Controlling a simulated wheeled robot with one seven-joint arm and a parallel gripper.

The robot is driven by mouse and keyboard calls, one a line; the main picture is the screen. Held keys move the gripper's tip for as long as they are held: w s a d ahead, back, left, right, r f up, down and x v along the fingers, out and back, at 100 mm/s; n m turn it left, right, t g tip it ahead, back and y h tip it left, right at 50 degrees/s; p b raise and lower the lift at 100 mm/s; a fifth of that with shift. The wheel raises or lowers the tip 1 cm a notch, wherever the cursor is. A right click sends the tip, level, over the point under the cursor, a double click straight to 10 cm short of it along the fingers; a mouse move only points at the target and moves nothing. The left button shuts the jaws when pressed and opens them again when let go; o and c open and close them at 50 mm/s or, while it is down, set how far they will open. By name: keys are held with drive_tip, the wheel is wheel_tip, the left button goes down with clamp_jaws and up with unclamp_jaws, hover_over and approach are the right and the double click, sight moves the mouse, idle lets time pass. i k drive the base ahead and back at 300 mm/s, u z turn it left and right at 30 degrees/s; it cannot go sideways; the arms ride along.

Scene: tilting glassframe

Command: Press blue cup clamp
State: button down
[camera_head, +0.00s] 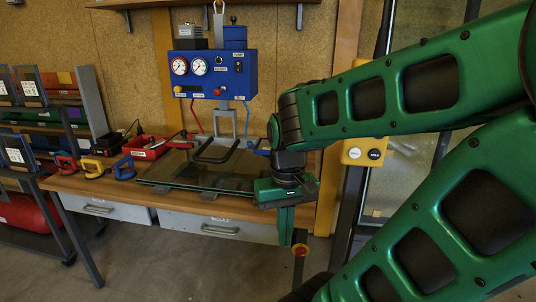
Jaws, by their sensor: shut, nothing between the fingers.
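Three cup clamps stand in a row on the left part of the wooden workbench. The blue cup clamp (124,168) is the rightmost of them, beside a yellow clamp (92,168) and a red clamp (67,165). My gripper (285,238) hangs downward at the bench's right front corner, shut and empty. It is well to the right of the blue clamp, with the glass panel between them. My green arm reaches in from the right and hides the bench's right end.
A dark glass panel (177,182) lies on the bench (75,185). A black handled frame (216,153) rests over it. A blue box with gauges (211,76) is above. A red tray (147,149) sits behind the blue clamp. A rack (20,165) stands left.

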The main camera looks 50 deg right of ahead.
sight(250, 146)
drive_tip(key=u, duration=0.2)
drive_tip(key=k, duration=0.1)
drive_tip(key=u, duration=1.1)
drive_tip(key=i, duration=1.35)
drive_tip(key=z, duration=3.05)
drive_tip(key=i, duration=0.85)
